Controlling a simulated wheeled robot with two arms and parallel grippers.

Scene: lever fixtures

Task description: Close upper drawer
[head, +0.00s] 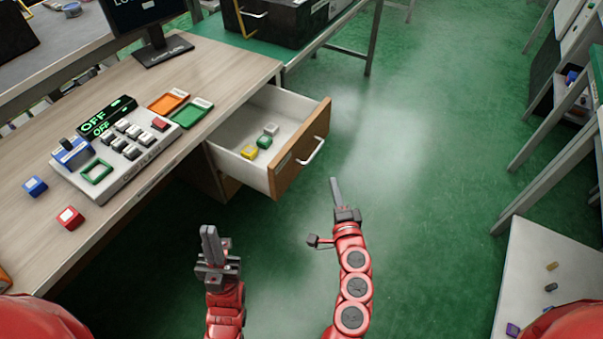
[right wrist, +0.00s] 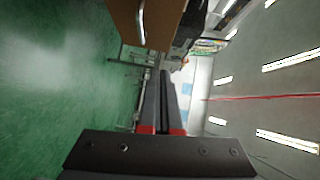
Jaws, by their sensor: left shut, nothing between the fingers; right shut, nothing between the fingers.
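The upper drawer (head: 290,160) stands pulled out from under the right end of the wooden desk (head: 215,70). It has a white inside, a brown front and a silver handle (head: 312,151). Yellow, green and grey blocks lie in it. My right gripper (head: 335,184) is shut and empty, below and to the right of the drawer front, apart from it. In the right wrist view its shut fingers (right wrist: 165,95) point forward, with the brown drawer front (right wrist: 150,22) at the top. My left gripper (head: 209,232) is shut and empty, left of the right one, beside the desk's front edge.
A button panel (head: 118,145), an orange tray (head: 167,101), a green tray (head: 191,112) and blue and red blocks are on the desk. Green floor (head: 430,150) is clear to the right of the drawer. A white surface (head: 550,255) with small items stands at lower right.

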